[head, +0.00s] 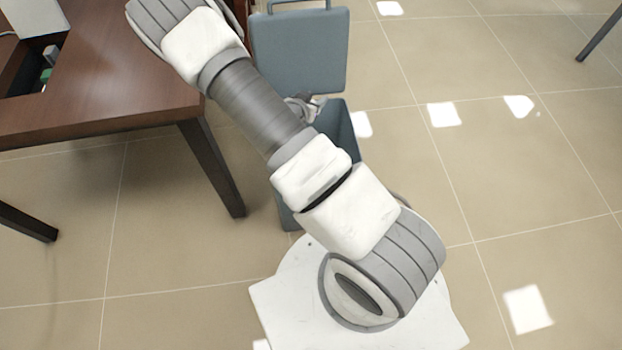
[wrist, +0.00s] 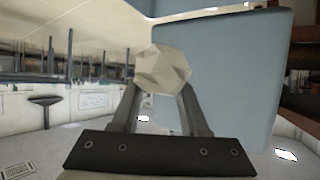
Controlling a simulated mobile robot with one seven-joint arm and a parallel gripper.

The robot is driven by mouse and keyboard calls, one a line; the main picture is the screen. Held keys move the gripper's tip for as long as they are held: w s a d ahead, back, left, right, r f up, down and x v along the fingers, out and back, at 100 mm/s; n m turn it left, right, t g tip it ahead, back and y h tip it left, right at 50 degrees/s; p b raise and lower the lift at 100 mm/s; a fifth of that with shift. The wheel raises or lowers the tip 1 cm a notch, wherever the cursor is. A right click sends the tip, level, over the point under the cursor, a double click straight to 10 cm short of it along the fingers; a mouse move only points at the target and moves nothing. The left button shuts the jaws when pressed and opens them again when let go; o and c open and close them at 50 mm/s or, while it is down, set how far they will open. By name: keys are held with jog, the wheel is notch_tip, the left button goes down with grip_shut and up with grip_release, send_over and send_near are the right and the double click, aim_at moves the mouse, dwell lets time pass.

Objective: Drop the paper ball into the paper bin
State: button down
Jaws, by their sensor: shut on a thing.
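The paper ball (wrist: 163,68) is a pale, faceted crumpled lump in the wrist view. My gripper (wrist: 160,88) is shut on it, with a finger on either side. In the head view, the blue-grey paper bin (head: 342,125) stands behind my arm with its lid (head: 300,50) raised. My gripper (head: 306,106) shows there in part, at the bin's mouth and in front of the lid. The arm hides much of the bin and gripper; I cannot tell the ball's height over the rim. A large blue-grey panel (wrist: 225,75), apparently the lid, fills the wrist view's right.
A brown wooden table (head: 110,75) stands left of the bin, its near leg (head: 212,165) close to the bin. Tiled floor (head: 480,150) lies open to the right. Another dark leg (head: 600,32) shows at the far upper right.

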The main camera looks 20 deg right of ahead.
notch_tip(320, 180, down, 8)
jog(key=d+m+g+h+b, duration=0.1)
jog(key=b, duration=0.4)
jog(key=shift+d+m, duration=0.3)
jog(key=shift+d, duration=0.1)
jog(key=shift+c, duration=1.8)
grip_release()
jog(key=p+v, duration=0.5)
jog(key=v, duration=1.2)
jog(key=shift+a, duration=0.2)
